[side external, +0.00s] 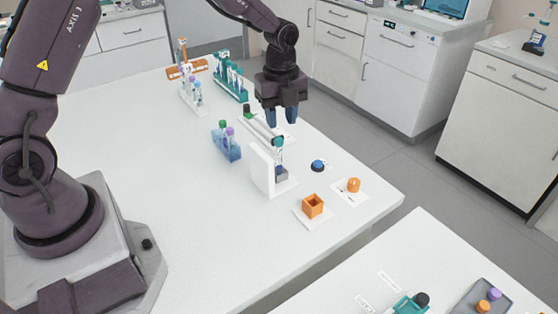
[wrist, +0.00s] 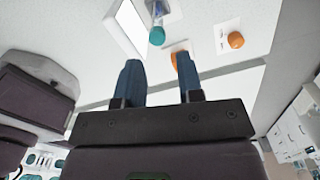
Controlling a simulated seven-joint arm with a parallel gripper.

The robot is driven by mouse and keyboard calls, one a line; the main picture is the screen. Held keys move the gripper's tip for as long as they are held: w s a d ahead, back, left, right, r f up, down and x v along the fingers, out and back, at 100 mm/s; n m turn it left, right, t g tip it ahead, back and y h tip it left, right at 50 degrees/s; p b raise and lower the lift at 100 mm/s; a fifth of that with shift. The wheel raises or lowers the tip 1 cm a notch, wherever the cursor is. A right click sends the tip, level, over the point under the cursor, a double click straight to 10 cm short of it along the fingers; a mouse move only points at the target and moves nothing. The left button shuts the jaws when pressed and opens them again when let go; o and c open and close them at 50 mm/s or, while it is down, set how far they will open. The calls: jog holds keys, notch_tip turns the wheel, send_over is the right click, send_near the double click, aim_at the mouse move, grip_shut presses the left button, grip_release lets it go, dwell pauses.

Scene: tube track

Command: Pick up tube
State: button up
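A tube with a teal cap (side external: 279,142) stands upright in a small holder on a white stand (side external: 262,172) near the table's right edge. In the wrist view its teal cap (wrist: 157,36) shows just beyond the fingertips, roughly in line with the gap between them. My gripper (side external: 282,120) points down, with blue fingers, a little above the capped tube. In the wrist view my gripper (wrist: 158,62) has its two fingers spread apart with nothing between them. The exact height gap to the cap is hard to tell.
A blue rack (side external: 227,149) with green- and purple-capped tubes stands left of the stand. A teal rack (side external: 238,92) and a white rack (side external: 191,103) are behind. A dark button (side external: 318,166), orange box (side external: 313,206) and orange round piece (side external: 354,185) lie to the right.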

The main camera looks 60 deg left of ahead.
aim_at(279, 139)
notch_tip(279, 139, down, 9)
jog(key=shift+s+a+r, duration=0.15)
jog(key=shift+r, duration=0.05)
jog(key=c, duration=0.5)
dwell(0.3)
notch_tip(279, 139, up, 10)
jog(key=shift+r, duration=0.1)
dwell(0.4)
jog(key=shift+f, duration=4.8)
